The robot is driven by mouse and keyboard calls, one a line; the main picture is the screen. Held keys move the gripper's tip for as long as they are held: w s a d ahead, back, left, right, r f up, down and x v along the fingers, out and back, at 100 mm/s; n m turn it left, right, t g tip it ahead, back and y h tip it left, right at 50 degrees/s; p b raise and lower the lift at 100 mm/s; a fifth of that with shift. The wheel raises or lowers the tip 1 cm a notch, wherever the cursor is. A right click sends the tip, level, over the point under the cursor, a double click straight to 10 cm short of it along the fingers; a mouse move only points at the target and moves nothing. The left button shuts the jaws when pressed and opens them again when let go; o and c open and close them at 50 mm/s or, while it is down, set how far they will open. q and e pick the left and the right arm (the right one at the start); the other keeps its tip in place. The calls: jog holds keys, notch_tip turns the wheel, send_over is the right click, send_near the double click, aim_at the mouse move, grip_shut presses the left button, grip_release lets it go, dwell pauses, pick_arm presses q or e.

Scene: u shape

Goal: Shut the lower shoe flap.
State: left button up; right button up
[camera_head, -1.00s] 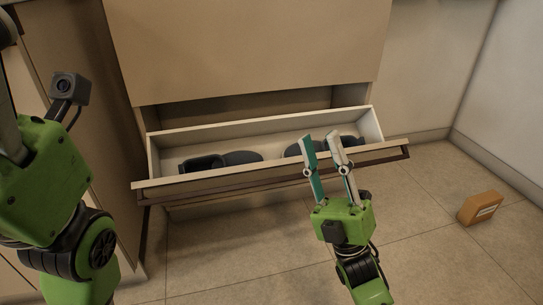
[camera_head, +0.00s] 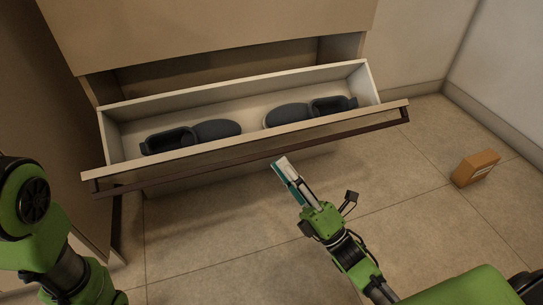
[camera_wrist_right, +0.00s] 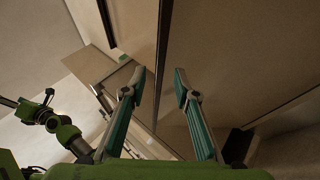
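The lower shoe flap (camera_head: 222,145) hangs open from the cabinet, tilted outward, with a dark bar (camera_head: 245,160) along its front. Two dark pairs of shoes lie inside, a left pair (camera_head: 215,129) and a right pair (camera_head: 288,115). My right gripper (camera_head: 282,165) is in front of the flap, just below its front edge in the picture. I cannot tell whether it touches. In the right wrist view my right gripper (camera_wrist_right: 157,80) has its fingers apart with nothing held; a dark edge runs between them in the picture.
The closed upper cabinet front (camera_head: 210,35) stands above the opening. An orange-brown box (camera_head: 475,168) lies on the floor at the right. The floor (camera_head: 215,235) in front of the flap is clear. A tall panel stands at the left.

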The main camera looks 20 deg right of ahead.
aim_at(272, 153)
jog(key=b+x, duration=0.1)
jog(key=x, duration=0.4)
grip_shut()
